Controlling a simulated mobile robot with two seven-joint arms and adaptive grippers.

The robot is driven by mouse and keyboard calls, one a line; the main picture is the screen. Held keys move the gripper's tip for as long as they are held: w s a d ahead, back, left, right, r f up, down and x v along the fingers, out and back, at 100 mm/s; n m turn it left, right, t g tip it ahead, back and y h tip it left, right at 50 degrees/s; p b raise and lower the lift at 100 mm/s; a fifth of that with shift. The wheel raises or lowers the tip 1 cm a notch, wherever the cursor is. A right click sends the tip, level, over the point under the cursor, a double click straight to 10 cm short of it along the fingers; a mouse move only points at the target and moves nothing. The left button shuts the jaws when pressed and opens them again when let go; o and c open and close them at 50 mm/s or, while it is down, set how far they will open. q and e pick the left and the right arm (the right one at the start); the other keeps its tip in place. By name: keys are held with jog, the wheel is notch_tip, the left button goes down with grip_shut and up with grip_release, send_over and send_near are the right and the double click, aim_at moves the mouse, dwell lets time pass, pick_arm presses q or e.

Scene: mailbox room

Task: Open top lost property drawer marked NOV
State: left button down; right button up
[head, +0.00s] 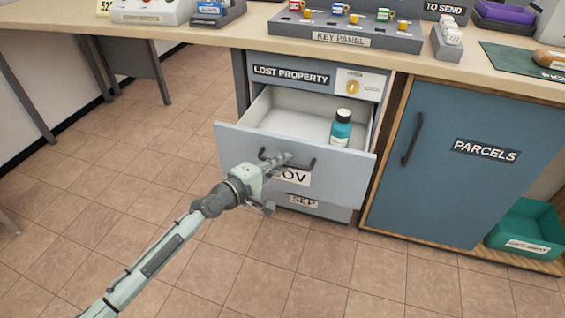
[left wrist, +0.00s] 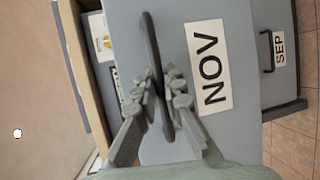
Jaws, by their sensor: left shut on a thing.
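The grey-blue NOV drawer (head: 234,147) is pulled out from the lost property unit under the counter. In the left wrist view the fingers (left wrist: 155,98) are on both sides of the handle (left wrist: 153,58), beside the NOV label (left wrist: 208,67). The gripper hides part of the label in the head view. My right gripper is out of view.
The SEP drawer (head: 322,209) below is closed. The blue parcels door (head: 455,190) with its handle is closed at the right, and a green bin (head: 520,228) stands beside it. The counter (head: 200,31) overhangs the drawer unit. The tiled floor in front is clear.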

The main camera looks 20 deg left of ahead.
pick_arm(q)
jog(key=shift+s, duration=0.2)
jog(key=c, duration=1.9)
grip_release()
jog(key=v, duration=1.2)
